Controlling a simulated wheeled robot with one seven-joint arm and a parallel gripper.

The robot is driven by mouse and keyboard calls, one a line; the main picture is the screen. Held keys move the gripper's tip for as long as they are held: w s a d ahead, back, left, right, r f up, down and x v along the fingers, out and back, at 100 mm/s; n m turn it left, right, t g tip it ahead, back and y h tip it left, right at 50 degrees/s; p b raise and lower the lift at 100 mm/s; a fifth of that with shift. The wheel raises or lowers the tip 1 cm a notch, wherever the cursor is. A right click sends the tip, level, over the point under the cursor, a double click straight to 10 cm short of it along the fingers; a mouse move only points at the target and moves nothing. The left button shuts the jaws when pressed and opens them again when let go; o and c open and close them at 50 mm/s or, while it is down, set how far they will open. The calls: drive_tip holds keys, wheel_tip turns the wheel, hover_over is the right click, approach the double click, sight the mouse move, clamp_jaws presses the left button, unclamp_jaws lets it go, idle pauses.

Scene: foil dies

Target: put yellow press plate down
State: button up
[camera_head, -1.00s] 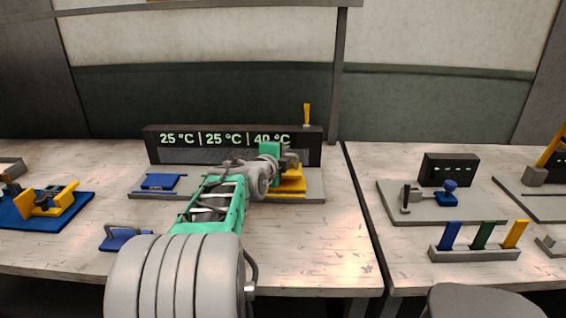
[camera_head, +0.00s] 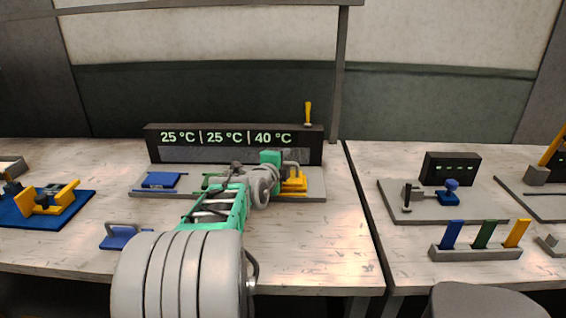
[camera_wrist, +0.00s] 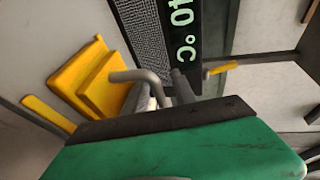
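The yellow press plate (camera_wrist: 108,88) has a bent grey tube handle (camera_wrist: 142,76). It sits low over the yellow die (camera_wrist: 72,72) at the right of the grey station base; whether it fully rests there I cannot tell. The yellow stack also shows in the head view (camera_head: 294,184). My gripper (camera_wrist: 165,95) has a green body, and its grey fingers sit on both sides of the handle, apparently closed on it. The finger contact is partly hidden by the dark bar of the gripper.
A dark display (camera_head: 235,143) reading 25, 25 and 40 °C stands close behind. A blue die (camera_head: 161,180) lies at the left of the base (camera_head: 316,190). A blue plate with a handle (camera_head: 120,240) lies in front. A yellow lever (camera_head: 308,112) rises behind the display.

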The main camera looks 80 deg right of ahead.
drive_tip(key=v, duration=1.2)
drive_tip(key=shift+b, duration=0.3)
drive_tip(key=shift+r, duration=0.1)
